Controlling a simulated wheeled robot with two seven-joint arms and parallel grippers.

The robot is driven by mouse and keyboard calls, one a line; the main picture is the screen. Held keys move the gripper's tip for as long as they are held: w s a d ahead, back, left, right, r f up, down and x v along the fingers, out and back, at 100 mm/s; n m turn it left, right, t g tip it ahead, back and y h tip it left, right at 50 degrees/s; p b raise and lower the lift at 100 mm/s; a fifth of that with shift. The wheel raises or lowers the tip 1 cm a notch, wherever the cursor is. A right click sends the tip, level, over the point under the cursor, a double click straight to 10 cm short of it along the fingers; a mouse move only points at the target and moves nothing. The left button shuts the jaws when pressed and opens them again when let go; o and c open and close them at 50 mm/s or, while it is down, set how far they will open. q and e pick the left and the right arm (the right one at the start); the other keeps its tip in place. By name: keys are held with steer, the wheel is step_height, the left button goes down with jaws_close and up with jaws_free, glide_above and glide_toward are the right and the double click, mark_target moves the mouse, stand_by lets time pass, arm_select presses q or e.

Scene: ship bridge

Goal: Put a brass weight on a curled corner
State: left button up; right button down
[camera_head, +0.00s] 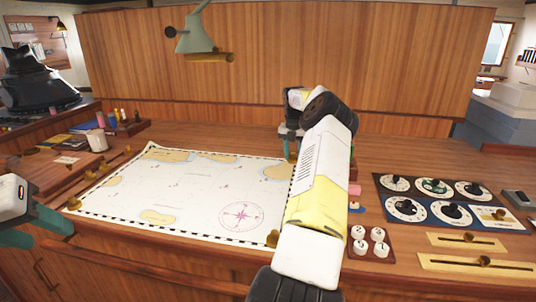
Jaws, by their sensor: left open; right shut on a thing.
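The nautical chart (190,190) lies on the wooden desk. Its far-left corner (151,146) looks slightly raised; its far-right corner is hidden behind my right arm. A brass weight (73,203) sits at its near-left corner and another brass weight (272,239) at its near-right corner. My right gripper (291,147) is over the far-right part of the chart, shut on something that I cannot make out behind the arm. My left gripper (45,232) is open and empty at the left, off the desk's front edge, near the near-left weight.
A wooden rail (100,178) with brass pieces runs left of the chart. A white mug (96,140) and books stand further left. A lamp (197,40) hangs above the back. Dial panels (432,187), white knobs (369,240) and brass sliders (467,238) fill the right side.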

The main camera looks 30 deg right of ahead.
steer(key=shift+f, duration=0.3)
stand_by(0.5)
steer(key=c, duration=0.8)
jaws_free()
steer(key=shift+o, duration=0.2)
steer(key=r, duration=0.7)
steer(key=shift+s+a+r, duration=0.35)
steer(key=shift+r, duration=0.05)
